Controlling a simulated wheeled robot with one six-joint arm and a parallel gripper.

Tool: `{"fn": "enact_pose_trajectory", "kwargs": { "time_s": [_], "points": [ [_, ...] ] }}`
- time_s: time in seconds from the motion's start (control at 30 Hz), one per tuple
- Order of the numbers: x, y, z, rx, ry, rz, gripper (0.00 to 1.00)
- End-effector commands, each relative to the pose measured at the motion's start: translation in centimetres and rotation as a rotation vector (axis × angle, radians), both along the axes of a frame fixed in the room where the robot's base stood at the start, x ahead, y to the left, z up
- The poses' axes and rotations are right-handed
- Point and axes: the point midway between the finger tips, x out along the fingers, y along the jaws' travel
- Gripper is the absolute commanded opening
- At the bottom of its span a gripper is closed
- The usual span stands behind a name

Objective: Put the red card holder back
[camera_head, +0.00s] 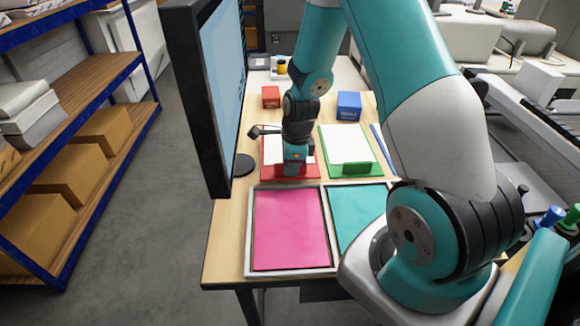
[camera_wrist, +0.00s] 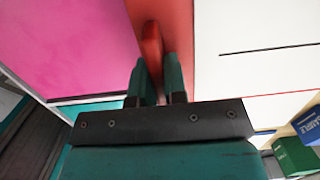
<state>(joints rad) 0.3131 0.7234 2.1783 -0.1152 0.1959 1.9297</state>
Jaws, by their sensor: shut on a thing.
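The red card holder (camera_wrist: 152,45) shows in the wrist view as a thin upright red piece between my two fingers. My gripper (camera_wrist: 160,82) is shut on it, low over the red board (camera_wrist: 176,20). In the head view my gripper (camera_head: 294,168) is at the near part of the red board (camera_head: 312,172), which bears a white sheet (camera_head: 272,150). The arm hides most of the holder there. I cannot tell whether the holder touches the board.
A green board with a white sheet (camera_head: 345,143) and a green card holder (camera_head: 357,168) lies to the right. Pink (camera_head: 290,228) and teal (camera_head: 355,212) panels lie nearer. A red box (camera_head: 270,97) and blue box (camera_head: 348,105) stand behind. A monitor (camera_head: 205,95) stands close at left.

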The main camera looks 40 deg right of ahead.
Motion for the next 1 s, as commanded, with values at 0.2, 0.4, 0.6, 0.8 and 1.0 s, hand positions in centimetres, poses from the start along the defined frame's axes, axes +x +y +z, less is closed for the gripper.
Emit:
{"fn": "enact_pose_trajectory", "kwargs": {
  "time_s": [0.2, 0.4, 0.6, 0.8, 1.0],
  "points": [
    [2.6, -1.9, 0.0, 0.001, -0.001, 0.001, 0.0],
    [2.8, -2.1, -1.8, 0.001, 0.001, 0.001, 0.0],
    [2.8, -2.1, -3.8, 0.0, 0.0, 0.001, 0.0],
    [2.8, -2.0, -3.6, 0.0, 0.0, 0.001, 0.0],
    [2.7, -2.0, -3.8, 0.001, 0.001, 0.001, 0.33]
  ]
}}
